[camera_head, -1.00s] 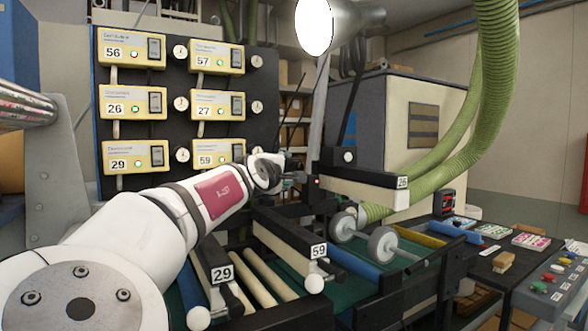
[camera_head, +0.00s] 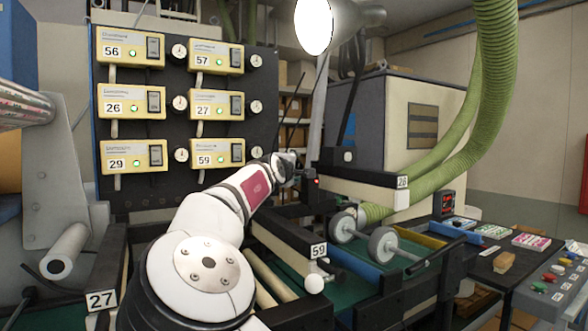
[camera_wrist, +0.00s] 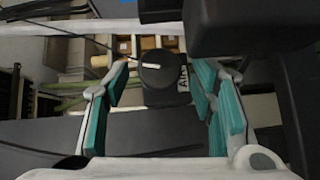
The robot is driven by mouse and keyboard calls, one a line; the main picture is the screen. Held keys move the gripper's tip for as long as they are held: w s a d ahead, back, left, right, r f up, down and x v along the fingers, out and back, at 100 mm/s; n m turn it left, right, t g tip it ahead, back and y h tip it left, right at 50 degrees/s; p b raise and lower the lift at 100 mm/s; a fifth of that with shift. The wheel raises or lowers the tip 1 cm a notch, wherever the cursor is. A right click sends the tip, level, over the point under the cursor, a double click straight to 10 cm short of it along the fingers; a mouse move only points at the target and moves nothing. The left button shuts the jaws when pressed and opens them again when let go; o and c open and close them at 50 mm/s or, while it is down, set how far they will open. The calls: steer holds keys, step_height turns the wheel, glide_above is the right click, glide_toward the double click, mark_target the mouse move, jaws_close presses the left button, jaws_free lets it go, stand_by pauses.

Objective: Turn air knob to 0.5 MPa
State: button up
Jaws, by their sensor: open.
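A round black knob (camera_wrist: 163,70) with a short white pointer line shows in the wrist view. It sits on a dark block with a white label (camera_wrist: 183,79) that appears to read AIR, partly cut off. The pointer line lies nearly level in the picture; no pressure scale is readable. My gripper (camera_wrist: 160,84) is open, its teal-padded fingers on either side of the knob in the picture, with visible gaps. I cannot tell whether the tips reach its depth. In the head view the wrist end is beside the black machine frame, and the knob cannot be made out.
A dark panel holds several yellow controllers (camera_head: 131,103) with gauges. Black arms, one labelled 59 (camera_head: 319,250), and grey rollers (camera_head: 383,244) stand around my arm. A lamp (camera_head: 314,27) hangs above. A large dark body (camera_wrist: 250,25) crowds the wrist view's top right.

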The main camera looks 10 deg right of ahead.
steer(key=c, duration=1.1)
steer(key=shift+c, duration=0.2)
steer(key=shift+d+r+m+g+y+b, duration=0.1)
steer(key=shift+r+m+g+y+b, duration=0.2)
steer(key=shift+m+g+y+b, duration=0.5)
steer(key=shift+w+d+r+m+g+y+b, duration=0.1)
steer(key=shift+m+g+y+b, duration=0.3)
steer(key=shift+m+g+y, duration=0.15)
steer(key=shift+d+r+m+g+y+b, duration=0.1)
steer(key=shift+m+g+y+b, duration=0.3)
steer(key=shift+m, duration=0.25)
steer(key=shift+d+r+m+g+y+b, duration=0.1)
steer(key=shift+m+g+y+b, duration=0.2)
steer(key=shift+m+g+y, duration=0.4)
steer(key=shift+y, duration=0.65)
steer(key=shift+m+g+y, duration=0.35)
steer(key=shift+m+y, duration=0.15)
